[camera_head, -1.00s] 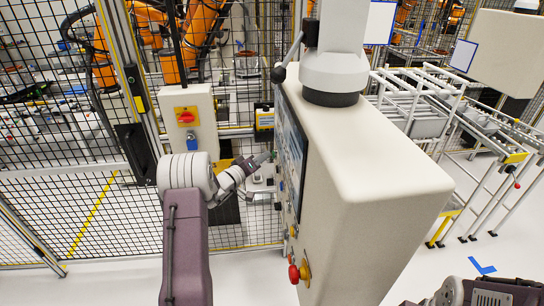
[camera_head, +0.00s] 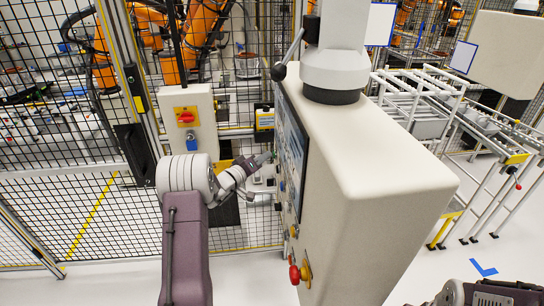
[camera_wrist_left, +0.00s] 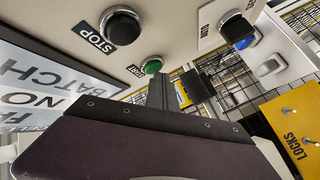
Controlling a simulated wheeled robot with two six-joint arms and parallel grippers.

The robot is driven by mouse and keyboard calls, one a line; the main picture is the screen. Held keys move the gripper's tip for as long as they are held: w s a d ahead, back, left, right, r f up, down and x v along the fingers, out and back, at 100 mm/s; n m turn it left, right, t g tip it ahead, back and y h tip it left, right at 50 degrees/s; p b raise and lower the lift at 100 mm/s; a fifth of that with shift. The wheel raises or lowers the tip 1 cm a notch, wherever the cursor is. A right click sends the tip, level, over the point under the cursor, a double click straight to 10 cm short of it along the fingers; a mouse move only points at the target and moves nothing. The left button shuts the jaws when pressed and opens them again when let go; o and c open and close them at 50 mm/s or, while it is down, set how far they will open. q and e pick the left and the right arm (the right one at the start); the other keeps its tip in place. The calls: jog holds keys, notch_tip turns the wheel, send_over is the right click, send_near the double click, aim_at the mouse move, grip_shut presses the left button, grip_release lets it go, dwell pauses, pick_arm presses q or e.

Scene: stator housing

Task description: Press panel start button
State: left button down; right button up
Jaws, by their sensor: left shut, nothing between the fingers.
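The control panel (camera_head: 375,150) is a large pale box, seen from its side in the head view, with its button face turned left. In the left wrist view a green button (camera_wrist_left: 152,65), its label partly hidden, sits on the panel face beside a black STOP button (camera_wrist_left: 122,27). My left gripper (camera_head: 264,160) is shut and empty, close to the panel face. In the left wrist view its fingers (camera_wrist_left: 160,90) point toward the green button and appear just below it; I cannot tell whether they touch.
A red emergency knob (camera_head: 294,273) sticks out low on the panel. Behind my left arm stand a mesh fence (camera_head: 80,200) and a grey box with a red-and-yellow switch (camera_head: 186,116). A white roller rack (camera_head: 425,110) stands at the right.

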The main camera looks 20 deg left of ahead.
pick_arm(q)
jog(key=shift+s+a+b, duration=0.45)
jog(key=shift+a+b, duration=0.05)
jog(key=shift+a, duration=0.2)
jog(key=s+a+b, duration=0.2)
jog(key=a+b, duration=0.1)
jog(key=s+a+b, duration=0.1)
jog(key=a, duration=0.1)
jog(key=shift+s+f, duration=0.1)
dwell(0.5)
